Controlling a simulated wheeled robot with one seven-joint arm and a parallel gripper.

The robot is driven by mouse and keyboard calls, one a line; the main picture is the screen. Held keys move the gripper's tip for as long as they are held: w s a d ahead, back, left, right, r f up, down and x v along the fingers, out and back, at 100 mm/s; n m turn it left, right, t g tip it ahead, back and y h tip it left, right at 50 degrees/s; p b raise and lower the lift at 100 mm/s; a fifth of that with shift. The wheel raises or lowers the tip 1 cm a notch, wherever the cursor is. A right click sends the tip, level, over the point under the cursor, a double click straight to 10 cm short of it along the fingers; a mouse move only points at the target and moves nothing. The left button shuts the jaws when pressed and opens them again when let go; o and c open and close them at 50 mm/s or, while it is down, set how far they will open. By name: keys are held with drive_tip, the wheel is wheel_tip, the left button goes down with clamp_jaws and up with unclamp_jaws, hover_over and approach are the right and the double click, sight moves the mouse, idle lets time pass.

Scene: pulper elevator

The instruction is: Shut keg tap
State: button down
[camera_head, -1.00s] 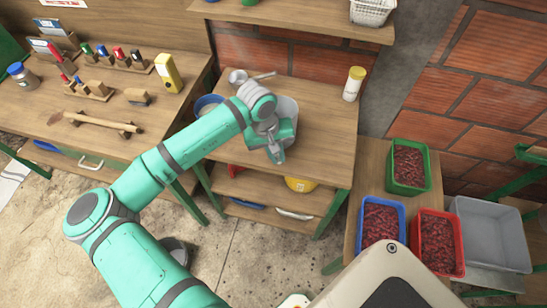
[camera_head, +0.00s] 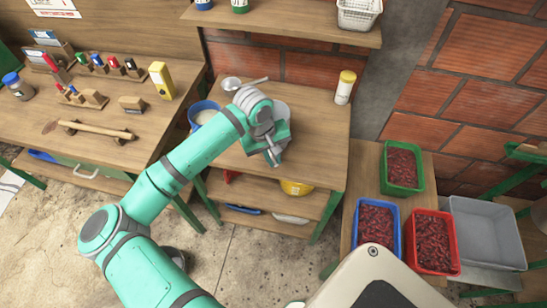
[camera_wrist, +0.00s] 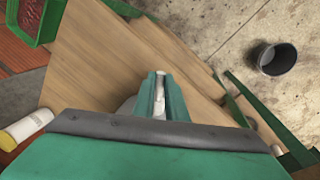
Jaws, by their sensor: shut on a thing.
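The keg is mostly hidden; a pale grey rounded body (camera_head: 281,107) that looks like it stands upright on the small wooden table, behind my gripper. My gripper (camera_head: 274,157) is in front of it, over the front part of the tabletop. In the wrist view my gripper (camera_wrist: 160,84) has its green fingers close together, shut on a narrow pale piece (camera_wrist: 159,100), apparently the keg tap. A bit of the grey body shows beside the fingers there. The tap's angle and its spout are hidden.
A blue-rimmed container (camera_head: 203,113) and a metal ladle (camera_head: 232,83) are left of the keg. A yellow-capped bottle (camera_head: 344,88) is at the back right. Crates of red produce stand further right. A dark bucket (camera_wrist: 276,58) stands on the floor.

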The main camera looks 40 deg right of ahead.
idle(0.6)
drive_tip(key=c, duration=1.8)
unclamp_jaws()
drive_tip(key=shift+o, duration=0.2)
drive_tip(key=shift+r, duration=0.1)
wheel_tip(320, 180, up, 10)
drive_tip(key=a, duration=0.1)
drive_tip(key=shift+w+a+r, duration=0.2)
drive_tip(key=shift+w+a, duration=0.2)
drive_tip(key=shift+w, duration=0.05)
